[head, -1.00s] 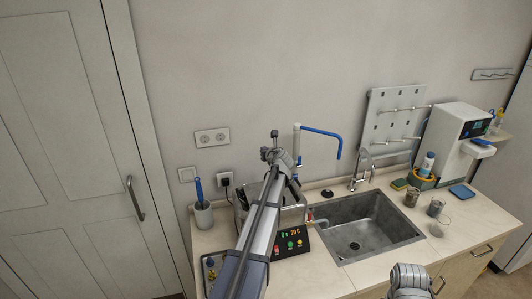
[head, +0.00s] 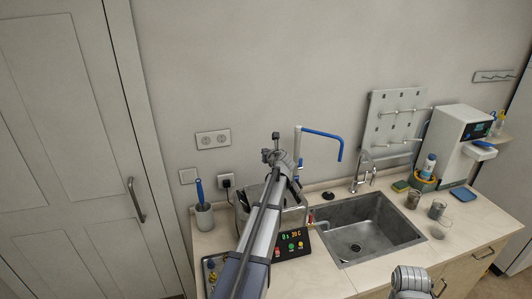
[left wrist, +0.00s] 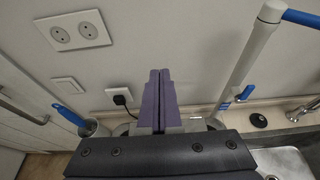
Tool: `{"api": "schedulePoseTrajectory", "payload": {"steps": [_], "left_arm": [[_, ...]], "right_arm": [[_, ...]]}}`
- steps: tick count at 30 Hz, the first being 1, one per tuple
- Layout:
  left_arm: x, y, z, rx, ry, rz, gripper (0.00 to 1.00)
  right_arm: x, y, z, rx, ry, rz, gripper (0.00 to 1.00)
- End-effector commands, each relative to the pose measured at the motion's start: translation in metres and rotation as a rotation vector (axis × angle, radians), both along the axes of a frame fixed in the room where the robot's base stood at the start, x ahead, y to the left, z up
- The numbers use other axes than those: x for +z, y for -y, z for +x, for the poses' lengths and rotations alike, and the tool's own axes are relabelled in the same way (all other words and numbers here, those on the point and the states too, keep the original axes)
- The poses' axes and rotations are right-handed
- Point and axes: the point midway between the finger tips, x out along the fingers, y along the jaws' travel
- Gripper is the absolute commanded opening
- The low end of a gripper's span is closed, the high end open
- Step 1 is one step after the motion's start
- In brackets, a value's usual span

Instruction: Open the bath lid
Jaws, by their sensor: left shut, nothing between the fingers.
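The bath (head: 292,243) stands on the counter left of the sink. Its dark front panel shows a lit display and coloured buttons. My left arm crosses in front of it and hides most of its metal top, so I cannot tell how the lid sits. My left gripper (head: 276,136) is raised above and behind the bath, in front of the wall. In the left wrist view its purple fingers (left wrist: 158,100) are pressed together with nothing between them. Only a grey link of my right arm shows at the bottom of the head view.
A white stand with a blue arm (head: 297,148) rises close to the right of my left gripper. The sink (head: 345,251) with its tap (head: 362,170) is further right. A cup with a blue-handled tool (head: 203,215) stands left. Wall sockets (head: 213,139) and a plug (head: 225,182) are behind.

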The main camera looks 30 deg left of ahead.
Motion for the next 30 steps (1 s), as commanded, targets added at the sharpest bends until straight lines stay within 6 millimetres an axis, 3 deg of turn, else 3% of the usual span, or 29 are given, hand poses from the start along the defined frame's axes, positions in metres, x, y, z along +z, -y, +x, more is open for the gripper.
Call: {"api": "schedulePoseTrajectory", "payload": {"steps": [10, 24, 30], "left_arm": [[-0.003, 0.009, -0.007, -0.001, 0.000, 0.000, 0.00], [-0.019, 0.064, -0.054, 0.001, 0.000, 0.000, 0.00], [-0.020, 0.072, -0.059, 0.002, 0.000, 0.000, 0.00]], "right_arm": [[-0.003, 0.000, 0.000, 0.000, 0.000, 0.000, 0.50], [-0.019, 0.000, 0.000, -0.002, 0.001, 0.000, 0.50], [-0.020, 0.000, 0.000, -0.002, 0.001, 0.000, 0.50]]}}
